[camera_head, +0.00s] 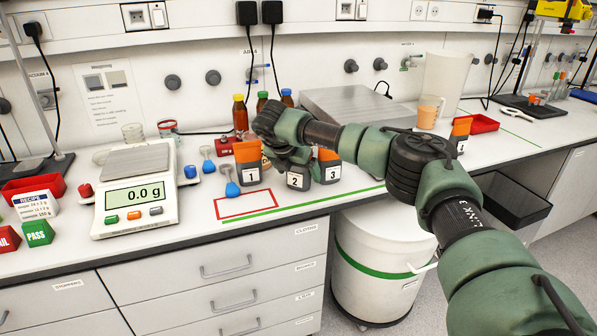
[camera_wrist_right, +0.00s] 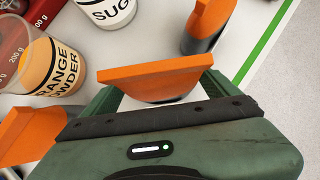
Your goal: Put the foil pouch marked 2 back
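The foil pouch marked 2 (camera_head: 298,180) is dark with a white number label. It stands upright on the bench between pouch 1 (camera_head: 250,172) and pouch 3 (camera_head: 327,170), a little nearer the front edge. My right gripper (camera_head: 290,158) is over it and hides its top in the head view. In the right wrist view the orange top of a pouch (camera_wrist_right: 150,75) lies between the two fingers of my right gripper (camera_wrist_right: 162,92). I cannot tell whether the fingers press on it. My left gripper is not in view.
A red outlined rectangle (camera_head: 246,205) on the bench is empty. A scale (camera_head: 138,190) reading 0.0 g stands at left, with blue scoops (camera_head: 231,184) beside it. Bottles (camera_head: 240,113) stand behind the pouches. Pouch 4 (camera_head: 460,132) stands right of my arm.

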